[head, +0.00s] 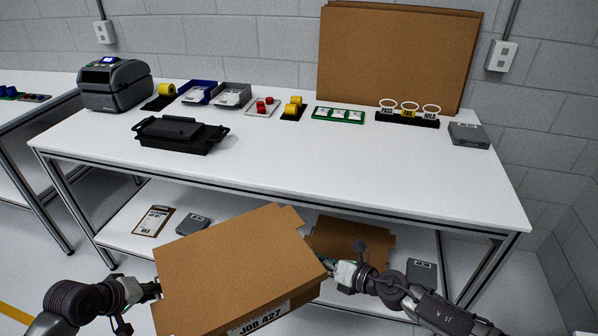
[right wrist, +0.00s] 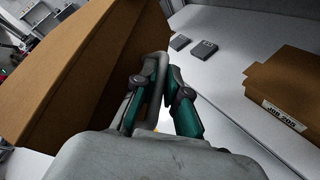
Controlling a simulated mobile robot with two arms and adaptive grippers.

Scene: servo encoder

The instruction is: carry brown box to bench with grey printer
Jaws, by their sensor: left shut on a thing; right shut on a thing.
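The brown box (head: 232,262), with a white JOB 427 label, is held tilted between my two grippers in front of the bench. My left gripper (head: 150,290) is shut on its left side. My right gripper (head: 328,264) is shut at its right side. In the right wrist view the box (right wrist: 75,75) fills the upper left, with the right gripper's teal fingers (right wrist: 157,75) beside it. The bench (head: 350,165) has a white top. The grey printer (head: 116,86) stands at its back left corner.
A black case (head: 180,133) sits front left on the bench. Trays, tape and a ring holder (head: 407,117) line the back; a grey box (head: 469,135) sits at right. The front middle and right are clear. Another brown box (right wrist: 285,90) lies on the lower shelf.

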